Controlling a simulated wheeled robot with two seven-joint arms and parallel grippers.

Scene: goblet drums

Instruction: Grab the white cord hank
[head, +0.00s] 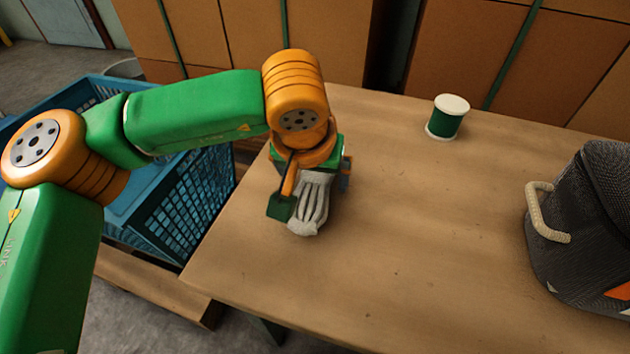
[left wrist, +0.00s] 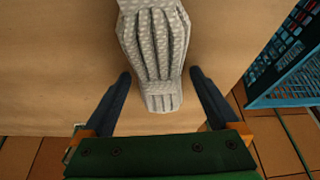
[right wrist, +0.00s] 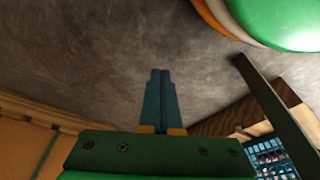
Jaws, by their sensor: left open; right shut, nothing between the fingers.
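The white cord hank (head: 313,205) lies on the wooden table (head: 420,220) near its left edge, below my left arm in the head view. Its far part is hidden by my wrist there. In the left wrist view the grey-white hank (left wrist: 155,45) runs from the top edge down between the fingers. My left gripper (left wrist: 160,76) is open, with one finger on each side of the hank and gaps between. I cannot tell how high the fingers are above the table. My right gripper (right wrist: 160,72) is shut and empty, away from the table top, over grey floor.
A blue crate (head: 185,205) stands left of the table. A green spool with white ends (head: 447,118) stands at the back. A dark woven bag (head: 585,225) with a pale handle sits at the right. Cardboard boxes (head: 240,40) line the back. The table's middle is clear.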

